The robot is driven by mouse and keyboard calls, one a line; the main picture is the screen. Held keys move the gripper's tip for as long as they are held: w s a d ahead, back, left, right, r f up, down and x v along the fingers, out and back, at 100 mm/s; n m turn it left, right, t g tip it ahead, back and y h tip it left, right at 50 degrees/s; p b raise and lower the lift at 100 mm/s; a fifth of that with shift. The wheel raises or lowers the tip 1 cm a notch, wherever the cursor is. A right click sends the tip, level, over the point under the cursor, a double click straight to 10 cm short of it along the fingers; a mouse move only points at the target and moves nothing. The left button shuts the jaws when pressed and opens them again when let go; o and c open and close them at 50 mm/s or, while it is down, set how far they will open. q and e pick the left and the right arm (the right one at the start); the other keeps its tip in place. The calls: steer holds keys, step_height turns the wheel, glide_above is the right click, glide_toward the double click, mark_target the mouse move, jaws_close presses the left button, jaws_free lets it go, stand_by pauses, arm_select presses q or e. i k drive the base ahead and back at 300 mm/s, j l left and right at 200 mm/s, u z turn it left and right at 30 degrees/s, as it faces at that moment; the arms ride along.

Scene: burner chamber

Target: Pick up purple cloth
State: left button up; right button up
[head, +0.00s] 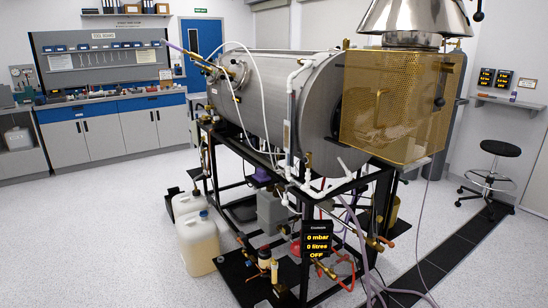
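I cannot clearly make out a purple cloth. A small purple patch (262,175) shows under the large metal cylinder, behind the frame's bars and white pipes. It is too small and too covered to tell whether it is cloth. Thin purple hoses also show at the cylinder's left end and at the lower right of the frame. Neither of my grippers is in view.
The metal burner chamber (270,97) stands on a black frame, with a yellow perforated guard (385,108) at its right end. A white jug (198,243) stands on the floor at left. A black stool (493,165) is at right. Floor (95,220) at left is clear.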

mark_target(261, 176)
steer(key=i+z, duration=0.2)
steer(key=z, duration=0.25)
steer(key=i+j+z, duration=0.15)
steer(key=z, duration=0.25)
